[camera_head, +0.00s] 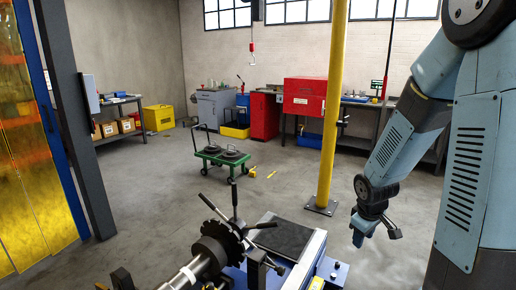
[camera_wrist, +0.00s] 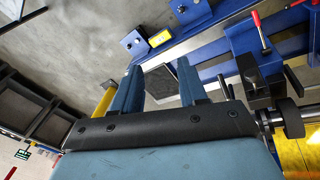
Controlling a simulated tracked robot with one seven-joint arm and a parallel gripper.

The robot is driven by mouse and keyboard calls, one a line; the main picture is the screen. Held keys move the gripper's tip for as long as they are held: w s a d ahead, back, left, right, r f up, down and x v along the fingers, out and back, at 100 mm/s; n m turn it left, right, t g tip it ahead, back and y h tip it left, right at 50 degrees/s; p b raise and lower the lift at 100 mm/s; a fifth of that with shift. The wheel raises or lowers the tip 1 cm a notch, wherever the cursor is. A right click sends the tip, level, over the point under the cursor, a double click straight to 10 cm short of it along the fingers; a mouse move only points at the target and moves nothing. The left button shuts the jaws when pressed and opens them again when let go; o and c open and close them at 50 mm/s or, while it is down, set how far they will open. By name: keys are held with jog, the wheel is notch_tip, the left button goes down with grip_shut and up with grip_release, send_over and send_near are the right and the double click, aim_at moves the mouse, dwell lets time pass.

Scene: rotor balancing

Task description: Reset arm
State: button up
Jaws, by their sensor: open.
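My arm comes down on the right side of the head view, and my gripper (camera_head: 364,228) hangs at its end, pointing down. In the wrist view my gripper (camera_wrist: 157,80) shows two blue fingers set well apart, with nothing held between them. The gripper is to the right of the blue balancing machine (camera_head: 310,258) and apart from it in the head view. A dark toothed rotor disc (camera_head: 215,248) on a steel shaft (camera_head: 188,274) sits on the machine. The blue machine frame (camera_wrist: 200,40) also shows beyond the fingers in the wrist view.
A yellow post (camera_head: 331,120) stands on the floor behind the machine, left of my arm. A green cart (camera_head: 220,160) with dark discs stands farther back. Red cabinets (camera_head: 305,97) and benches line the back wall. A yellow curtain (camera_head: 35,160) is at left. Middle floor is mostly clear.

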jog(key=s+a+r+m+t, duration=0.1)
jog(key=s+a+r+m, duration=0.2)
jog(key=s+r, duration=0.6)
jog(key=s+a+r+m+t+y, duration=0.1)
jog(key=s+a+r+m+t, duration=0.1)
jog(key=s+r, duration=0.7)
notch_tip(320, 180, up, 7)
jog(key=a+m, duration=0.1)
jog(key=a, duration=0.1)
jog(key=shift+s+a+m, duration=0.3)
jog(key=shift+a, duration=0.1)
jog(key=shift+a, duration=0.1)
